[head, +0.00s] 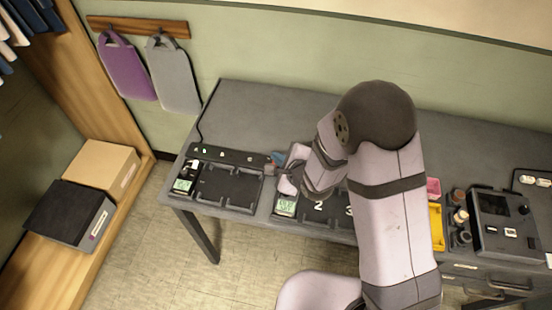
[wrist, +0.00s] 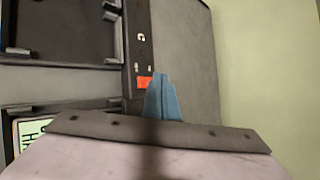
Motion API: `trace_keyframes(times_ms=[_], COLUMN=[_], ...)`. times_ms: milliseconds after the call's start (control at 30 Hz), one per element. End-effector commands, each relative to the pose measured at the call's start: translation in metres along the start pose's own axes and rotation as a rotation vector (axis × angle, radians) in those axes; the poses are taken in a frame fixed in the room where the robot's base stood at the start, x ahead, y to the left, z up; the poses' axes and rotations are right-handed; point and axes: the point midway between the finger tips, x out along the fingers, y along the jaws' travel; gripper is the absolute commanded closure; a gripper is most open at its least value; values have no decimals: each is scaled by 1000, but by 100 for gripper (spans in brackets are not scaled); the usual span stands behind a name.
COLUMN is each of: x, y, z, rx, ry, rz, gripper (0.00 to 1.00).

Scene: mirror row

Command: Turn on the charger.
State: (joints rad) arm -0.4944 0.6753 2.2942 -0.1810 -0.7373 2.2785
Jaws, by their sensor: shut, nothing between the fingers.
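The charger (head: 225,153) is a long dark bar at the back of a black tray on the left of the grey table, with a cable running up from its left end. In the wrist view the bar (wrist: 138,45) shows pale marks and an orange-red switch (wrist: 145,83) near its end. My gripper (wrist: 160,78) has blue fingertips, shut and empty, right beside the switch; I cannot tell if they touch it. In the head view my gripper (head: 278,158) is at the bar's right end, and my wrist partly hides that area.
A black tray (head: 230,187) with a small green display (head: 183,185) lies in front of the bar. A second display (head: 286,205) and numbered slots are partly behind my arm. A yellow tray (head: 437,228) and a dark device (head: 505,222) stand to the right. The table behind the bar is clear.

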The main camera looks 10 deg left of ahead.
Motion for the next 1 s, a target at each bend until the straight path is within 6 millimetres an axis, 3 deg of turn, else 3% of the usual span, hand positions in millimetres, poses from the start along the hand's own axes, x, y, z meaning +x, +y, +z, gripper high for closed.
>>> trace_keyframes(times_ms=[733, 1000], x=[-11, -26], y=[-8, -19], z=[8, 19], rx=[0, 0], ry=[-1, 0], rz=[0, 0], gripper=[100, 100])
